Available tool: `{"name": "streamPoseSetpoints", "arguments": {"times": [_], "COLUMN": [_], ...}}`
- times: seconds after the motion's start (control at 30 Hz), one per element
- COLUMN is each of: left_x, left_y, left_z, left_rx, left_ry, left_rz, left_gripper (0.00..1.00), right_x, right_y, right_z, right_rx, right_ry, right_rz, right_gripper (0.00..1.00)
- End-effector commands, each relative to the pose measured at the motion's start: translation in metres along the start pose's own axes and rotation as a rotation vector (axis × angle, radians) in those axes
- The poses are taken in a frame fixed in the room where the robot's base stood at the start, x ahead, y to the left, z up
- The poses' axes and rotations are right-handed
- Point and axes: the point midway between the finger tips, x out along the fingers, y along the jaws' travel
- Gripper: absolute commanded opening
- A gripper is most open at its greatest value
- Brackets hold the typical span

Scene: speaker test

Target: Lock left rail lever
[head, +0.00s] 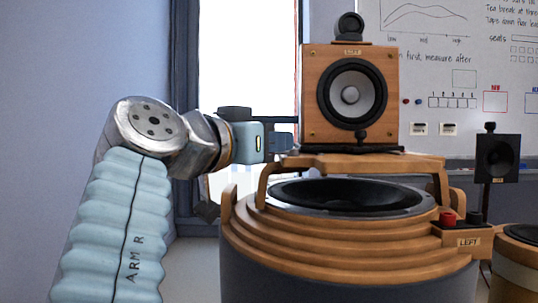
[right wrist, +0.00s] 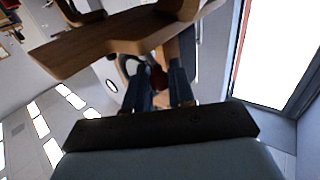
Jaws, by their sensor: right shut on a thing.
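My right gripper (head: 284,143) reaches in from the left in the head view, at the left end of the wooden bridge (head: 375,162) under the small speaker labelled LEFT (head: 312,92). In the right wrist view its two dark fingers (right wrist: 160,88) are shut on a small red piece (right wrist: 158,76), seemingly the knob of the left rail lever. The rest of the lever is hidden by the fingers and the wood, so I cannot tell its angle. My left gripper is in neither view.
The bridge stands over a large round wooden speaker (head: 350,247) with a black cone. Red and black terminals (head: 447,219) sit on its right front. A small black speaker (head: 497,158) stands at right. A whiteboard (head: 465,60) hangs behind.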

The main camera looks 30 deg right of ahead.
Motion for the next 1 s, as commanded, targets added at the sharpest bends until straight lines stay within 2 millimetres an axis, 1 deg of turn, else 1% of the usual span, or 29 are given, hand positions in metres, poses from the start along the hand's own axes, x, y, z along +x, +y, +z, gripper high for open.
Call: {"name": "streamPoseSetpoints", "arguments": {"times": [0.03,0.1,0.33,0.5,0.7,1.0], "left_x": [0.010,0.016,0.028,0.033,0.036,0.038], "left_y": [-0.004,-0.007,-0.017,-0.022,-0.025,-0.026], "left_z": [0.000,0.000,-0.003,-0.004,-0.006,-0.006], "left_rx": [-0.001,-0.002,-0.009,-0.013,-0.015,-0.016], "left_ry": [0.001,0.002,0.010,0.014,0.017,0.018], "left_rz": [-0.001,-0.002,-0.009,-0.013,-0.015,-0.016], "left_gripper": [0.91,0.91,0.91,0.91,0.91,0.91], "right_x": [-0.001,-0.001,-0.002,-0.001,0.000,0.001], "right_y": [0.003,0.005,0.014,0.020,0.025,0.029], "right_z": [0.006,0.005,0.004,0.003,0.001,0.000], "right_rx": [0.004,0.005,0.005,0.004,0.003,0.001], "right_ry": [-0.003,-0.003,-0.004,-0.003,-0.002,0.000], "right_rz": [-0.047,-0.114,-0.329,-0.467,-0.591,-0.687], "right_gripper": [0.00,0.00,0.00,0.00,0.00,0.00]}}
